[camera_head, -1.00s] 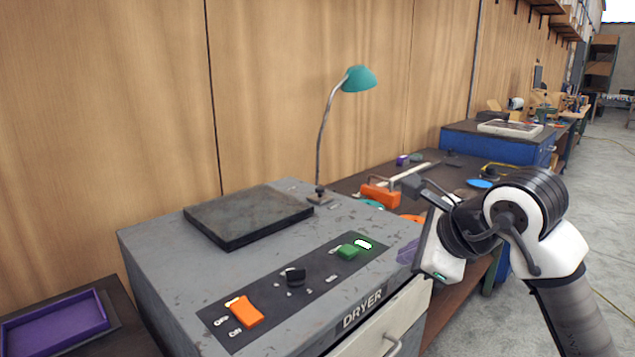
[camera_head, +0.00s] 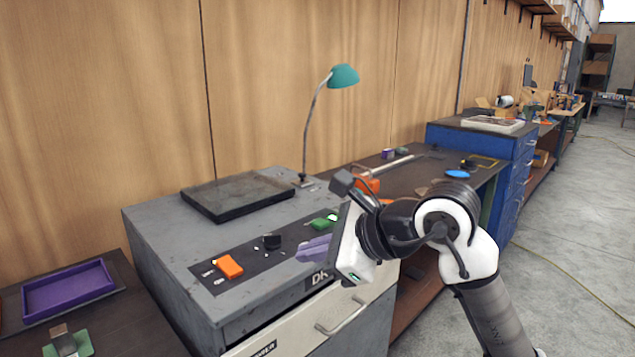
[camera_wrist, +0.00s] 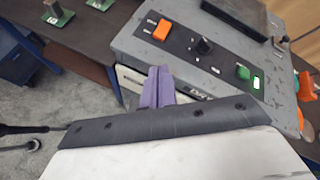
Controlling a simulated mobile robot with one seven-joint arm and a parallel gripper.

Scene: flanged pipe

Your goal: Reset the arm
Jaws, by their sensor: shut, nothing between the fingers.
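My gripper (camera_head: 314,249) has purple fingers and is shut and empty. In the head view it hangs in front of the dryer's control panel and hides part of it and of the label. In the wrist view the purple fingers (camera_wrist: 158,87) lie together, pointing toward the front edge of the dryer. The grey dryer (camera_head: 165,245) carries an orange switch (camera_head: 229,266), a black knob (camera_head: 272,242) and a green switch (camera_head: 320,223). In the wrist view the orange switch (camera_wrist: 162,30) and green switch (camera_wrist: 242,72) stand clear of the fingers.
A dark flat plate (camera_head: 237,194) and a teal lamp (camera_head: 343,76) are on the dryer. A purple tray (camera_head: 67,290) and a green-based part (camera_head: 68,342) sit on the left table. A workbench and blue cabinet (camera_head: 470,145) stand behind my arm. Open floor (camera_head: 575,235) lies at right.

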